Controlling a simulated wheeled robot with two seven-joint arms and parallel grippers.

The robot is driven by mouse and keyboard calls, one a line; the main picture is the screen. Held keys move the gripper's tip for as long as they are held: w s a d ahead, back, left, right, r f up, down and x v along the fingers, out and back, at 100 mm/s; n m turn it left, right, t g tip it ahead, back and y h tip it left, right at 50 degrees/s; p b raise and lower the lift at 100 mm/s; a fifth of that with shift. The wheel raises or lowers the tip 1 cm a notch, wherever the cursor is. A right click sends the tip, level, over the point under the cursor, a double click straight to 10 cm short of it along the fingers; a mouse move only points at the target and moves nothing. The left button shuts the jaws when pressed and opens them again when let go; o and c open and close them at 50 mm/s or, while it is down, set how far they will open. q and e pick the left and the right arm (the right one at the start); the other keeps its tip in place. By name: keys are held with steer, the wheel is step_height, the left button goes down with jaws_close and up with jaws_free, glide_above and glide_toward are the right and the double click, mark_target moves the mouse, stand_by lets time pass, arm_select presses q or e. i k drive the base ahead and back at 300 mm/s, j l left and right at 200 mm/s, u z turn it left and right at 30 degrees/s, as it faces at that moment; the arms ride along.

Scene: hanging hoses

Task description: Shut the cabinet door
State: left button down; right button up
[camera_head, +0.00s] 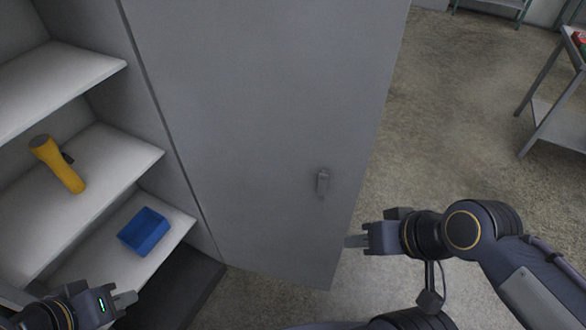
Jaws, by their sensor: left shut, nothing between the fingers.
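The grey cabinet door (265,120) stands open, swung out to the right of the cabinet's shelves. It has a small handle (323,182) near its free edge. My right gripper (350,241) is just right of the door's lower free edge, fingers pointing left toward it. Whether it touches the door, and how far its jaws are apart, I cannot tell. My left gripper (128,299) is at the lower left, in front of the lower shelves, shut and empty, apart from the door.
The open cabinet has white shelves (100,175) holding a yellow flashlight (58,165) and a blue bin (144,231). A metal table (556,115) stands at the far right. The concrete floor (440,120) behind the door is clear.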

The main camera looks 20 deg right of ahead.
mark_target(255, 99)
steer(key=l+u, duration=0.35)
steer(key=l, duration=0.45)
steer(key=k+l+u, duration=0.1)
steer(key=l+u, duration=0.2)
steer(key=l, duration=0.5)
steer(key=i+l+u, duration=0.1)
steer(key=l+u, duration=0.35)
steer(key=l, duration=0.15)
steer(key=l+u, duration=0.4)
steer(key=l, duration=0.2)
steer(key=l+u, duration=0.45)
steer(key=l, duration=0.15)
steer(key=k+l+u, duration=0.2)
steer(key=l+u, duration=0.4)
steer(key=l, duration=0.4)
steer(key=l+z, duration=0.1)
steer(key=l, duration=0.2)
steer(key=i+l+z, duration=0.1)
steer(key=l, duration=0.15)
